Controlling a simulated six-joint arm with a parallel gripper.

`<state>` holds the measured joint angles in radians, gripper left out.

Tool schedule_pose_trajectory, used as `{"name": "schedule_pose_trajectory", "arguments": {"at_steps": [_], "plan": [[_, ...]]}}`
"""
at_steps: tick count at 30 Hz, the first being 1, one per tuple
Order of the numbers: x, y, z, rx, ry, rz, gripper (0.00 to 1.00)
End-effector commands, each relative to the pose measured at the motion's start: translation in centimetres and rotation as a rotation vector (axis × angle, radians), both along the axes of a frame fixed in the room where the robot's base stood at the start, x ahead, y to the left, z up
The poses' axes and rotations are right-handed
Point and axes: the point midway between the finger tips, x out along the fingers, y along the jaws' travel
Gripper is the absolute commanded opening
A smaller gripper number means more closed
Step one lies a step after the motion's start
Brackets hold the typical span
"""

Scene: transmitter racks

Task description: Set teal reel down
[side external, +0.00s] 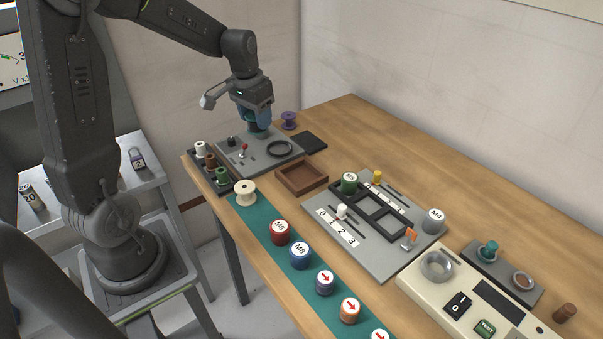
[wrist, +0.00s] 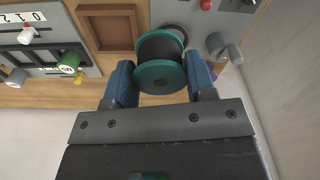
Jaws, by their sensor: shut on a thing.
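The teal reel (side external: 258,127) is held between the blue fingers of my gripper (side external: 256,118), over the back part of a grey panel (side external: 262,158). In the wrist view, the reel (wrist: 160,77) shows a teal flange and a dark winding between the two fingers of my gripper (wrist: 161,66). I cannot tell whether the reel touches the panel.
A black ring (side external: 281,149) and a red-tipped lever (side external: 244,149) are on the panel. A purple spool (side external: 289,120) and a dark pad (side external: 310,143) are close by. An empty brown tray (side external: 301,188) sits in front. A rack of small spools (side external: 211,166) stands left.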

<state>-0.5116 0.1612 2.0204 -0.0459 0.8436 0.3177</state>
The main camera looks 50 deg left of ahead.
Motion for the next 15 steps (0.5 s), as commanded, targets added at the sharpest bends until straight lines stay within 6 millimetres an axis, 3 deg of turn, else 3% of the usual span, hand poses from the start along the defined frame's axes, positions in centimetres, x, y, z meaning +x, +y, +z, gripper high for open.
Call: {"name": "schedule_pose_trajectory", "arguments": {"at_steps": [15], "plan": [[6.0,-7.9,-6.0,-0.001,0.002,-0.002,0.24]]}}
